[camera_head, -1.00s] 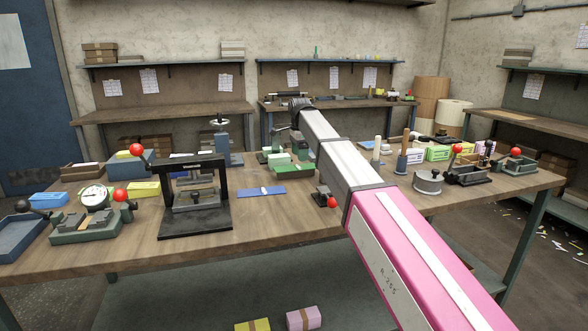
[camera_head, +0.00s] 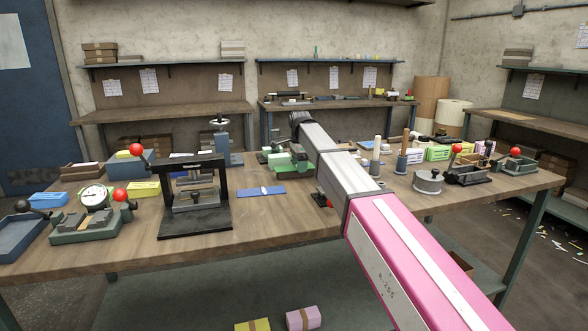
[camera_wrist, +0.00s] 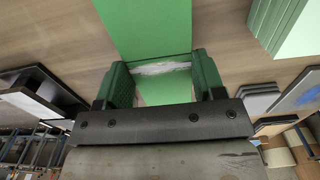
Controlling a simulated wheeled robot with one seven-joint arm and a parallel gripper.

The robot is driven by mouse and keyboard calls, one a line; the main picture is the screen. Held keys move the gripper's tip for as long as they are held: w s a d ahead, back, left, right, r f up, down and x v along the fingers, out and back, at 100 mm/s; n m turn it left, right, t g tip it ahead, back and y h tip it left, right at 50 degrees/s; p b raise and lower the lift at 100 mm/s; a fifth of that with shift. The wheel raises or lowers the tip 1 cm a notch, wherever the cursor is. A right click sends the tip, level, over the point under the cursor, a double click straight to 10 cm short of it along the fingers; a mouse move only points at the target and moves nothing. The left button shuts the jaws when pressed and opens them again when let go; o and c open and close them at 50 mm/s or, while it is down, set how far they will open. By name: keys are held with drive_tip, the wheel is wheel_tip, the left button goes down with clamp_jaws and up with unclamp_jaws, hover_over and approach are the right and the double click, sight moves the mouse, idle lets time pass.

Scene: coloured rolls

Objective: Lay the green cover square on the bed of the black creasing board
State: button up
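In the wrist view the green cover (camera_wrist: 145,28) is a flat strip between the two fingers of my gripper (camera_wrist: 163,72). Both fingers appear to meet its edges, and it reaches out past them above the wood tabletop. In the head view my gripper (camera_head: 301,160) is at the back of the bench, partly behind my arm, which hides the cover. A small black device with a red knob (camera_head: 329,199) peeks out beside my arm and is mostly hidden. It may be the creasing board; I cannot tell for sure.
A stack of light green sheets (camera_wrist: 290,25) lies close beside the cover. A black press (camera_head: 195,205) stands left of centre, with a blue sheet (camera_head: 261,191) to its right. The front middle bench is clear.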

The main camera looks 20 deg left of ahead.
drive_tip(key=shift+r, duration=0.1)
idle(0.4)
drive_tip(key=shift+r, duration=2.9)
